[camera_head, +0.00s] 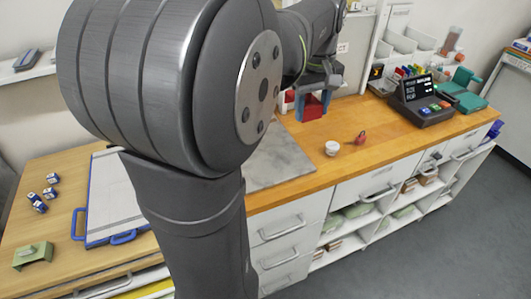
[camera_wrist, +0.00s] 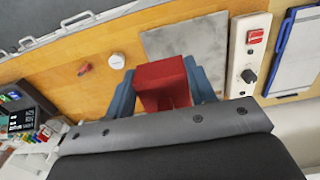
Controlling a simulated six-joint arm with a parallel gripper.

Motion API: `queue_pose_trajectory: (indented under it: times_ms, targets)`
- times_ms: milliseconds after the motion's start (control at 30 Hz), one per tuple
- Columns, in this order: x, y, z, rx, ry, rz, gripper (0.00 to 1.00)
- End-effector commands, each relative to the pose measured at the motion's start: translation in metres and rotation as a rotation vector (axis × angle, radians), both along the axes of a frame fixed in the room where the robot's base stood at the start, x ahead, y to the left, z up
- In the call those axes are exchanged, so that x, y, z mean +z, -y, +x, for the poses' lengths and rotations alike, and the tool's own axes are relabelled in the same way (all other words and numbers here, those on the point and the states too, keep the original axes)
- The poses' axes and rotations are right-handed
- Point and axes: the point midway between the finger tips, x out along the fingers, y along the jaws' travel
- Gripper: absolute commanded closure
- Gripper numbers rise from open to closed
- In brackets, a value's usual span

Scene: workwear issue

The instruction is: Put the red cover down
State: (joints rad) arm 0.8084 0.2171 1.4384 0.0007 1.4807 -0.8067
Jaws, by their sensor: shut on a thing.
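The red cover (camera_wrist: 163,84) is a red block-like piece between the two blue fingers of my gripper (camera_wrist: 165,88) in the wrist view. My gripper is shut on it. In the head view, the red cover (camera_head: 312,106) hangs below my gripper (camera_head: 312,104), above the back part of the wooden counter (camera_head: 345,184). The cover appears held above the counter, not resting on it; the exact height is hard to tell. My own arm hides much of the counter's left part.
A grey slab (camera_head: 278,163) lies on the counter. A white round pot (camera_head: 331,148) and a small red item (camera_head: 360,138) stand to its right. A dark keypad device (camera_head: 421,101) is farther right. A panel with a black knob (camera_wrist: 248,76) is beside the slab. Bare wood lies between.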

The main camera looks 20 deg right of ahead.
Motion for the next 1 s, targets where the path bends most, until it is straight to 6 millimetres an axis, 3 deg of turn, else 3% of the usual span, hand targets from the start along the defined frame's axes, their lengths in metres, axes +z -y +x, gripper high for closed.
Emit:
queue_pose_trajectory:
  times_ms: [33,300,533,1000]
  targets:
    - [-0.016,-0.001,0.002,0.003,-0.006,0.007,0.71]
    - [-0.077,-0.001,0.002,0.002,-0.005,0.006,0.71]
    - [-0.110,-0.004,0.009,0.004,-0.003,0.004,0.71]
    - [-0.168,-0.048,0.094,0.006,-0.005,0.005,0.71]
